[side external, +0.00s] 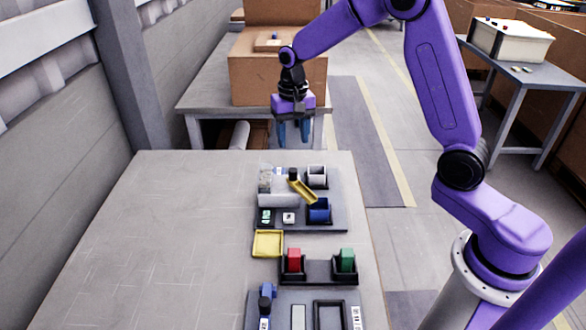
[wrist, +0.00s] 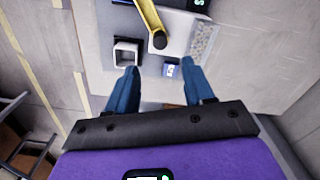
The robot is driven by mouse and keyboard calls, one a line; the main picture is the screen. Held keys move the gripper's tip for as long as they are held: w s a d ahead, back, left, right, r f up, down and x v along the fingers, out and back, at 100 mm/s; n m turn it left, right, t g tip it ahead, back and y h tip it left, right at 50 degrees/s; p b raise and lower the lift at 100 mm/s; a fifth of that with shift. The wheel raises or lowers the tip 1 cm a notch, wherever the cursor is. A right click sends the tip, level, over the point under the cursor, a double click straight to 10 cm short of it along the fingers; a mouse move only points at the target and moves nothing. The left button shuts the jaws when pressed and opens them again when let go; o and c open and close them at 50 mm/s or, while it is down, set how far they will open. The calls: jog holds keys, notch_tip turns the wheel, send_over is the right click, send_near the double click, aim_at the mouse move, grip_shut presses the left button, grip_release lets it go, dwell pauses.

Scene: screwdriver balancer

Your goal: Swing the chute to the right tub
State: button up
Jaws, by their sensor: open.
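The yellow chute (side external: 303,191) slopes from a black knob (side external: 293,174) on a dark base plate (side external: 285,226), its low end at the blue tub (side external: 319,213). A white-grey tub (side external: 317,178) stands on the far side of the chute. In the wrist view the chute (wrist: 149,14) runs up and left from the knob (wrist: 158,40), and the white-grey tub (wrist: 128,53) is at left; the blue tub is mostly cut off. My gripper (side external: 293,138) is open and empty, with blue fingers pointing down, above and beyond the device.
A yellow tray (side external: 268,243), a red block (side external: 294,260) and a green block (side external: 346,260) are nearer the camera. The table's left side is bare. Cardboard boxes (side external: 270,75) stand on a table behind.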

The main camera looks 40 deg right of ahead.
aim_at(293, 169)
notch_tip(293, 169, down, 11)
jog(key=shift+r, duration=0.1)
dwell(0.3)
grip_shut()
